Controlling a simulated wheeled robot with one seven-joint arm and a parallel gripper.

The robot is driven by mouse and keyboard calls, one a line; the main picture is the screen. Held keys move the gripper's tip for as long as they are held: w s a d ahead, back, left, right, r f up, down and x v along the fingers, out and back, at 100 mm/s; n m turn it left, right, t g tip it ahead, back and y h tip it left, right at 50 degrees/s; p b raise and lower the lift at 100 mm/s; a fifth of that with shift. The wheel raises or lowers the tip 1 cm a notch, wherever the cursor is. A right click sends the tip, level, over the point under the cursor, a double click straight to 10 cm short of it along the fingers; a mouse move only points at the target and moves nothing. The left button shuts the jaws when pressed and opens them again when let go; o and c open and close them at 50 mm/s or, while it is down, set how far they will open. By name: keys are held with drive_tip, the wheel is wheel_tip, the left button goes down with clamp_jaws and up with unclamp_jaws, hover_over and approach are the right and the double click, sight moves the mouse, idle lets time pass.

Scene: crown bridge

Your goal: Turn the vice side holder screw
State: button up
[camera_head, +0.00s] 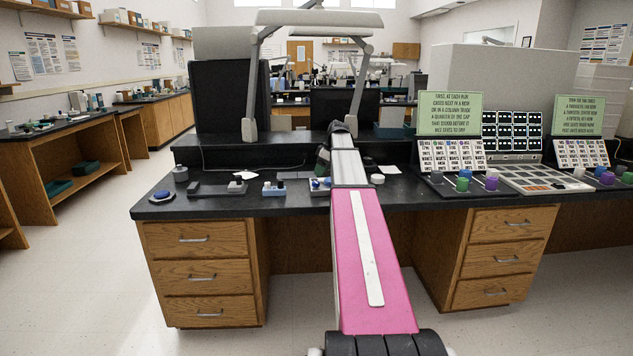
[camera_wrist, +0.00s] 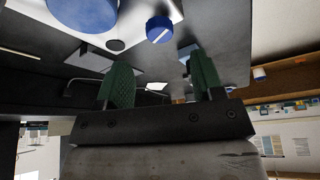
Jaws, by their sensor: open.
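My gripper (camera_wrist: 158,68) is open, with two green ridged fingers wide apart and nothing between them. In the wrist view a blue knob (camera_wrist: 159,30) with a white line lies beyond the fingertips, in line with the gap and apart from them. A larger blue round part (camera_wrist: 84,10) is cut off by the top edge. I cannot tell for sure which of these is the vice side holder screw. In the head view my gripper is mostly hidden behind my arm, low over the bench. A small blue part (camera_head: 321,184) shows just left of my arm.
The black bench (camera_head: 225,206) carries a small blue-and-white device (camera_head: 273,188) and a grey block device (camera_head: 217,188) to the left. A white round piece (camera_head: 377,179) is right of my arm. Colored cups (camera_head: 463,184) and a panel (camera_head: 540,178) stand farther right. A lamp frame (camera_head: 253,90) rises behind.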

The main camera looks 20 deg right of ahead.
sight(316, 182)
drive_tip(key=x, duration=0.6)
drive_tip(key=shift+f, duration=0.1)
drive_tip(key=c, duration=0.9)
